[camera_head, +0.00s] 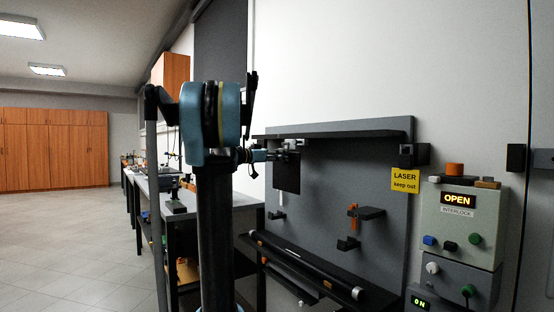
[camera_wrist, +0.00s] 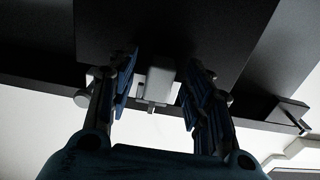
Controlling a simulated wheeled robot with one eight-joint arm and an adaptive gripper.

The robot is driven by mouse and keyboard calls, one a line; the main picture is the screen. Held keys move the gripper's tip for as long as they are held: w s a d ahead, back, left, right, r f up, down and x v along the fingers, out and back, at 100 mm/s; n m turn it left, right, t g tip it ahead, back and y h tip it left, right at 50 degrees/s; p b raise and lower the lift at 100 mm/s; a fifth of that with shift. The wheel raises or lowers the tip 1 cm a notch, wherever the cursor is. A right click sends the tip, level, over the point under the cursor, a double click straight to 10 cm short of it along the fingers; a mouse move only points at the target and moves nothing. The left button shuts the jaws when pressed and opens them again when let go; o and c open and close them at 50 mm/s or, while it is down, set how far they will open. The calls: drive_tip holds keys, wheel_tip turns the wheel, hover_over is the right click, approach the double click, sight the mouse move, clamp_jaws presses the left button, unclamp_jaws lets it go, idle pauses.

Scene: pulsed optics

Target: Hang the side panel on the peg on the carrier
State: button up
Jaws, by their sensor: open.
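A dark square panel (camera_head: 287,176), which looks like the side panel, hangs upright against the grey board below the upper shelf. My gripper (camera_head: 287,150) is at its upper edge. In the wrist view the dark panel (camera_wrist: 165,25) fills the top middle. My gripper (camera_wrist: 160,75) has its two blue-padded fingers spread, one on each side of a light grey block (camera_wrist: 160,78) at the panel's edge. Gaps show between the block and both fingers. I cannot tell whether the block belongs to the panel or is the peg. The peg and the carrier cannot be made out for certain.
The grey board (camera_head: 330,190) has a dark shelf (camera_head: 340,133) along its top and small dark brackets (camera_head: 367,213). A dark rail (camera_head: 310,268) runs below. A yellow laser sign (camera_head: 405,182) and an interlock box (camera_head: 458,225) stand right. Open floor (camera_head: 80,230) lies left.

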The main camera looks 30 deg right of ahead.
drive_tip(key=a, duration=1.1)
drive_tip(key=shift+s+a, duration=0.4)
drive_tip(key=shift+s+f, duration=0.1)
drive_tip(key=shift+f, duration=0.05)
drive_tip(key=s+a+f+n+y, duration=0.3)
drive_tip(key=s+a+f, duration=0.15)
drive_tip(key=f, duration=0.35)
drive_tip(key=s+a+f+n+y, duration=0.2)
drive_tip(key=s+a+f+y, duration=0.1)
drive_tip(key=s+f, duration=0.35)
drive_tip(key=s+a+f+n+y, duration=0.2)
drive_tip(key=s+a+f+n, duration=0.15)
drive_tip(key=f, duration=0.45)
drive_tip(key=s+a+f+n+y, duration=0.4)
drive_tip(key=s+a+f, duration=0.3)
drive_tip(key=a+f, duration=0.3)
drive_tip(key=s+a+f+n+y, duration=0.4)
drive_tip(key=s+a+f+y, duration=0.2)
drive_tip(key=s+a+f, duration=0.2)
wheel_tip(320, 180, down, 4)
drive_tip(key=shift+s+a+f+n+t, duration=0.1)
drive_tip(key=shift+s+a+n+t, duration=0.2)
drive_tip(key=shift+a, duration=0.75)
drive_tip(key=shift+w, duration=0.15)
